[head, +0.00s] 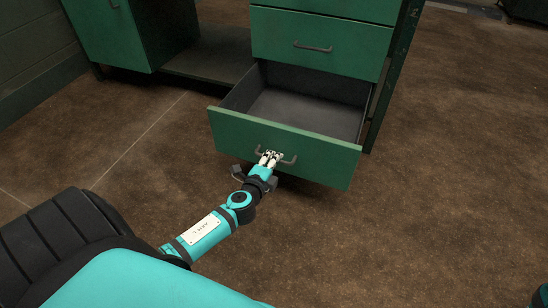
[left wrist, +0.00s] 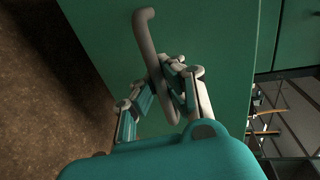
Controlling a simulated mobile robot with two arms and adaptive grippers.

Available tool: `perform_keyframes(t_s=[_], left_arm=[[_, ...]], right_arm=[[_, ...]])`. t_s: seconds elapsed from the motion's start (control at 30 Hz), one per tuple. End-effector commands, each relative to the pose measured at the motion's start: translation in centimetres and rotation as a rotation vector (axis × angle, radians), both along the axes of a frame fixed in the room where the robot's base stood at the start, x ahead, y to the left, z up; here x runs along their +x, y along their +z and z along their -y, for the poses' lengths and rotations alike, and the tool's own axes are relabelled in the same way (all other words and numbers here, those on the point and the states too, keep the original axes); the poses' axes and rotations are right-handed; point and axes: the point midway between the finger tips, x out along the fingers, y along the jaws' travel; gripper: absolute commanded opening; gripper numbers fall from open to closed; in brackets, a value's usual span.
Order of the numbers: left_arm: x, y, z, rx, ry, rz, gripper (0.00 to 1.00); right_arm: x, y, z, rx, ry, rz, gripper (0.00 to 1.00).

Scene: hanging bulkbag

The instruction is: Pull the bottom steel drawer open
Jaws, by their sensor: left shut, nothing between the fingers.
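The bottom steel drawer (head: 318,163) is green with a dark, empty inside, and it stands well out from the cabinet. Its grey bar handle (head: 291,160) is on the front panel and crosses the left wrist view (left wrist: 145,36). My left gripper (head: 270,156) is at the middle of this handle, in front of the panel. In the left wrist view its fingertips (left wrist: 172,72) are together beside the handle bar, with no grip on it to be seen. Part of the handle is hidden by the fingers. My right gripper is not in view.
A closed green drawer (head: 318,45) with its own handle is above the open one. Another green cabinet (head: 130,30) stands at the upper left, with a low dark shelf (head: 208,62) between. The brown floor (head: 420,220) in front and to the right is clear.

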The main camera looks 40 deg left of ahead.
Motion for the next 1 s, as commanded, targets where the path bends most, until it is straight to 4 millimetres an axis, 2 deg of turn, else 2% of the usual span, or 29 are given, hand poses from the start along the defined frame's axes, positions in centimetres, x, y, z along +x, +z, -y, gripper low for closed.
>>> perform_keyframes(t_s=[0.17,0.43,0.77,0.87,1.0], left_arm=[[0.0,-0.1,0.0,0.0,0.0,-0.001,0.0],[0.0,0.0,0.0,0.0,0.0,-0.001,0.34],[-0.4,0.0,0.1,-0.001,-0.001,-0.001,0.34],[-1.6,0.2,0.4,-0.002,0.0,-0.001,0.34],[-4.3,0.7,1.1,-0.003,-0.001,-0.003,0.34]], right_arm=[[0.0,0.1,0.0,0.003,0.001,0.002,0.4],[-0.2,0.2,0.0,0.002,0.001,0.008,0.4],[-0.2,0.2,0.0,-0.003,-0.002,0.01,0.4],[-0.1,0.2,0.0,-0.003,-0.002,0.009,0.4],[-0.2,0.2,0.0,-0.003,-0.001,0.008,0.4]])
